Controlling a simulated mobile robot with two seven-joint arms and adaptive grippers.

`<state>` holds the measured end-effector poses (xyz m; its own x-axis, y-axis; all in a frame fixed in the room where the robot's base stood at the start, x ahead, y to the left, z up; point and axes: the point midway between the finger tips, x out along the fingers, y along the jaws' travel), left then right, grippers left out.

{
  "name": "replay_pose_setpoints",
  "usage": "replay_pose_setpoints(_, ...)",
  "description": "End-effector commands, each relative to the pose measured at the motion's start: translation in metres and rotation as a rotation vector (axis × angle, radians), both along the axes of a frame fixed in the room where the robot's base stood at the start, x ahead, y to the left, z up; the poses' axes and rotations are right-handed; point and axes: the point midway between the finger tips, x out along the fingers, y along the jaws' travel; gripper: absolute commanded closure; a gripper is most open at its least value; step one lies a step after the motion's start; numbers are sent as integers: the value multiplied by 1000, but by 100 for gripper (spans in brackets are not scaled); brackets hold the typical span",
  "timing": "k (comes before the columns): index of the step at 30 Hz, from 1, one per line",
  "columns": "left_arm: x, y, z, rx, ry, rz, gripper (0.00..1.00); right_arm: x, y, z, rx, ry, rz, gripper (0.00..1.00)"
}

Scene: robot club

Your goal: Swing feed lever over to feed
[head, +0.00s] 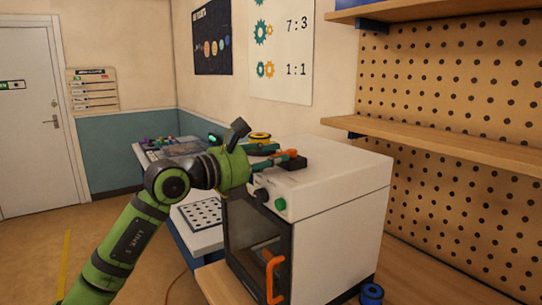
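A white box-shaped machine (340,195) with a dark-framed front door stands on a wooden surface. On its top is a small lever (284,155) with an orange part and a dark base (294,164); I take it for the feed lever. My green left arm comes in from the lower left, and its wrist is beside the machine's top left edge. A dark part of my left gripper (237,132) sticks up there, close to the lever. The wrist hides most of the fingers, so I cannot tell their opening or whether they touch the lever. My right gripper is not in view.
The machine's door has an orange handle (274,277); a green knob (280,204) sits above. A yellow-and-dark spool (260,137) is behind the lever. A cluttered bench (202,238) stands left. Wooden shelves (440,139) overhang at right. A blue spool (371,294) lies low right.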

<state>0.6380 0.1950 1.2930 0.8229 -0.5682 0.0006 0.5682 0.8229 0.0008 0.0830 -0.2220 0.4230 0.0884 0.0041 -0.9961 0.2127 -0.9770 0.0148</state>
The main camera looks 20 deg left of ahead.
Motion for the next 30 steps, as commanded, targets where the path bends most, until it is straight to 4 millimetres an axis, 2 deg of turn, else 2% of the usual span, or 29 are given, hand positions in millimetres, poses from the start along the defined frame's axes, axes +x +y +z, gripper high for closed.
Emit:
replay_pose_setpoints(1,0,0,0,0,0,0,78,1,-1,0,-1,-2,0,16)
replay_pose_setpoints(3,0,0,0,0,0,0,100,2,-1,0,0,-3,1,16)
replay_pose_setpoints(27,2,5,2,-3,-4,-71,100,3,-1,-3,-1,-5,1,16)
replay_pose_setpoints(28,2,5,2,-3,-4,-71,74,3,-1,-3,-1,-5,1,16)
replay_pose_setpoints(30,2,5,2,-3,-4,-71,74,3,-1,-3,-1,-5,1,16)
